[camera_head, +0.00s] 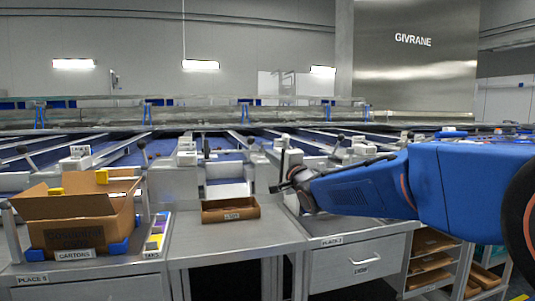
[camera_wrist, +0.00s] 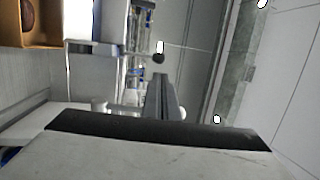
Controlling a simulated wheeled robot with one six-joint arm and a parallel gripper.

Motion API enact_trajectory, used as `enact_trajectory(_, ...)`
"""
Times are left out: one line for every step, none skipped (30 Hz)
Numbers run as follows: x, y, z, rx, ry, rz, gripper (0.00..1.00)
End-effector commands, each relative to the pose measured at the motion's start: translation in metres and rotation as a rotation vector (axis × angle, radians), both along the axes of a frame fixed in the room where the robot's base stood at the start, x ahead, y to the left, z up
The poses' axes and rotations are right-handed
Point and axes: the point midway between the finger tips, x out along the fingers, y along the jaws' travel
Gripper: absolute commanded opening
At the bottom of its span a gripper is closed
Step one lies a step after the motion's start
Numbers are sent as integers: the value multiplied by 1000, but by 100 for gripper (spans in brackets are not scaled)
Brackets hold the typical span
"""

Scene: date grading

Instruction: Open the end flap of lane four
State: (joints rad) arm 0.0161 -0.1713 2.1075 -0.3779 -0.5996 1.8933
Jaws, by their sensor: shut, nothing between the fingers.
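My gripper (camera_head: 277,188) is at the end of my blue arm, just right of the centre bay. It points left, beside a pale upright housing at the lane ends. Its fingers (camera_wrist: 163,92) look closed and empty in the wrist view. A pale end panel (camera_head: 228,190) closes the front of the centre lane, left of my gripper; it may be the flap of lane four, but I cannot read its number. A lever with a dark ball knob (camera_head: 206,145) stands above that lane. A dark knob (camera_wrist: 158,58) also shows beyond my fingertips in the wrist view; I cannot tell which lever it belongs to.
A shallow brown tray (camera_head: 231,210) lies on the metal bench below the centre lane. A drawer unit (camera_head: 358,266) stands at right. The bench between them is mostly clear.

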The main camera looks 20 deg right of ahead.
Motion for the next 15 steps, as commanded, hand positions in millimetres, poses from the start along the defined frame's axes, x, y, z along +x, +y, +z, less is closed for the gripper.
enact_trajectory(7, 1, 0, 0, 2, 0, 0)
enact_trajectory(11, 2, 0, -1, 3, 0, 0)
enact_trajectory(18, 3, 2, -1, 3, 0, 0)
enact_trajectory(22, 4, 3, 0, 3, -1, 0)
enact_trajectory(28, 5, 3, -1, 4, -1, 0)
enact_trajectory(34, 6, 5, -1, 3, -1, 0)
enact_trajectory(39, 8, 6, -2, 3, 0, 0)
enact_trajectory(44, 9, 7, -2, 3, 0, 0)
enact_trajectory(51, 10, 8, -2, 3, 0, 0)
enact_trajectory(56, 11, 9, -2, 3, 0, 0)
enact_trajectory(60, 12, 10, -2, 3, 0, 0)
enact_trajectory(67, 14, 12, -2, 3, 0, 0)
enact_trajectory(72, 14, 12, -2, 3, 0, 0)
enact_trajectory(77, 15, 14, -2, 3, 0, 0)
enact_trajectory(83, 17, 15, -1, 3, -1, 0)
